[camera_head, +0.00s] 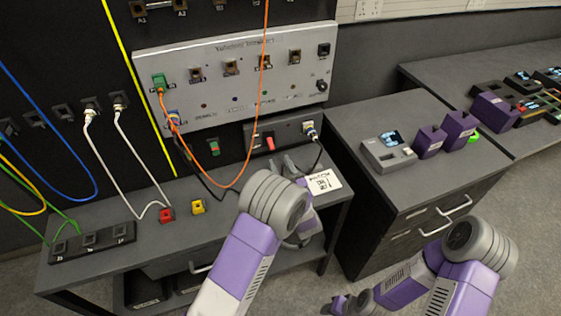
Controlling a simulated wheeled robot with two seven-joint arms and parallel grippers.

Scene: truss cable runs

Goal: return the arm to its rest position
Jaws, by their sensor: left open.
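My left arm reaches up from the bottom middle, over the front of the bench. Its wrist hides most of the left gripper (291,166), which is open, with no object visible in it, in front of the switch box. My right arm is at the lower right, bent to the left over the floor. Its gripper (343,304) is low near the bottom edge, small and partly cut off. I cannot tell whether it is open or shut.
A grey socket panel (225,103) carries an orange cable (243,165). White cables (101,161) hang to the bench (165,236). A white label card (324,183) lies near my left wrist. A drawer cabinet (352,140) with a grey device (388,154) stands right.

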